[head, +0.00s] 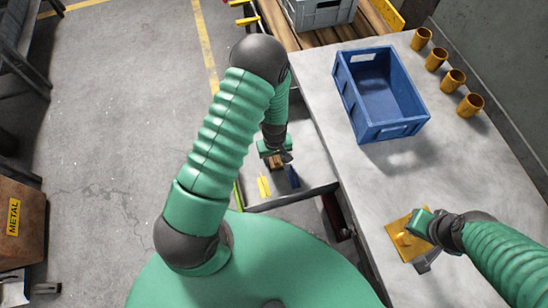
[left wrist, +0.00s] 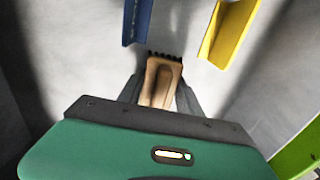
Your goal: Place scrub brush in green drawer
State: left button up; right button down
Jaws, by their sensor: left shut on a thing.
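The scrub brush (left wrist: 160,82), with a tan wooden body and dark bristles, is between the fingers of my left gripper (left wrist: 160,92), which is shut on it. In the head view the brush (head: 275,162) shows small and partly hidden under my left gripper (head: 280,157). Both are over the open drawer (head: 316,186), whose light grey inside shows below. A green edge of the drawer (left wrist: 300,155) shows at the lower right of the left wrist view. Whether the brush touches the drawer floor I cannot tell. My right gripper (head: 428,240) is low over the worktop; its fingers are unclear.
In the drawer lie a yellow item (head: 264,186) and a blue item (head: 293,177), ahead of the brush in the left wrist view. On the worktop (head: 385,190) stand a blue crate (head: 415,127), several orange cups (head: 453,80) and a yellow-orange object (head: 402,239) by my right gripper.

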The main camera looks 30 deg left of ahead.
pick_arm(q)
jog(key=o, duration=1)
jog(key=shift+d+f, duration=0.1)
jog(key=shift+f, duration=0.05)
jog(key=shift+c, duration=0.2)
pick_arm(e)
jog(key=shift+d+f, duration=0.15)
jog(key=shift+d, duration=0.1)
pick_arm(q)
jog(key=shift+o, duration=1.1)
pick_arm(e)
jog(key=shift+a, duration=0.15)
pick_arm(q)
jog(key=shift+a, duration=0.4)
pick_arm(e)
jog(key=shift+a, duration=0.4)
pick_arm(q)
jog(key=shift+d, duration=0.2)
pick_arm(e)
jog(key=shift+d, duration=0.25)
